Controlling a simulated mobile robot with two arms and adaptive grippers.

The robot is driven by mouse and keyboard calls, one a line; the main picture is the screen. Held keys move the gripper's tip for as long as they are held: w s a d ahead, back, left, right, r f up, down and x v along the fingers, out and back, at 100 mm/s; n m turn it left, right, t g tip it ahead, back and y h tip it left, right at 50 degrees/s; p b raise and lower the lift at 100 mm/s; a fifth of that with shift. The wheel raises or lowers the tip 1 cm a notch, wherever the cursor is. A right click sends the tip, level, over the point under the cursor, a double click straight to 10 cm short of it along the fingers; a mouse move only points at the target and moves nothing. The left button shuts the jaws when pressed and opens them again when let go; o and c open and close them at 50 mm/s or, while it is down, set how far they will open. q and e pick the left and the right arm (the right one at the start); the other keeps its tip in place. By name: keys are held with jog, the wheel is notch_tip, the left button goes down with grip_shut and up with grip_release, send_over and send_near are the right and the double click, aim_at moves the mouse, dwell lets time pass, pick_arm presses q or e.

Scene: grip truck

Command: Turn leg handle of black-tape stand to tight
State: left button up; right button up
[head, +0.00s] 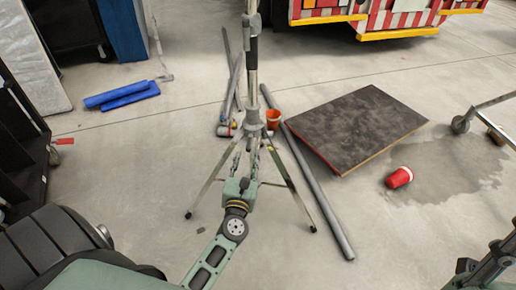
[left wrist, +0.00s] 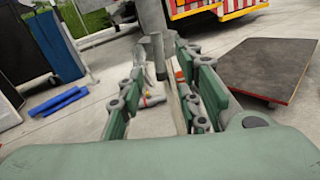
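The black-tape stand (head: 252,75) is upright on the floor, with a black band (head: 253,48) on its pole and spread legs (head: 293,190). A grey collar (head: 253,130) sits where the legs meet the pole. My left gripper (head: 249,152) is low at the stand, just below the collar. In the left wrist view the left gripper's fingers (left wrist: 160,75) are apart, with the stand's grey pole (left wrist: 152,18) and a grey part beyond and between them. Contact cannot be made out. The leg handle is not clearly distinguishable. Part of my right arm (head: 485,268) shows at the lower right.
A dark board (head: 358,122) lies right of the stand. A long grey pipe (head: 318,195) lies close by its right leg. A red cup (head: 399,177) and an orange bucket (head: 273,118) are on the floor. Blue rolls (head: 122,95) lie left.

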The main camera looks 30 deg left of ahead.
aim_at(249, 146)
pick_arm(q)
jog(key=b+x, duration=0.1)
jog(key=x, duration=0.6)
jog(key=shift+w+a+r, duration=0.1)
jog(key=shift+w+a, duration=0.1)
jog(key=shift+w, duration=0.05)
jog(key=shift+c, duration=0.4)
grip_shut()
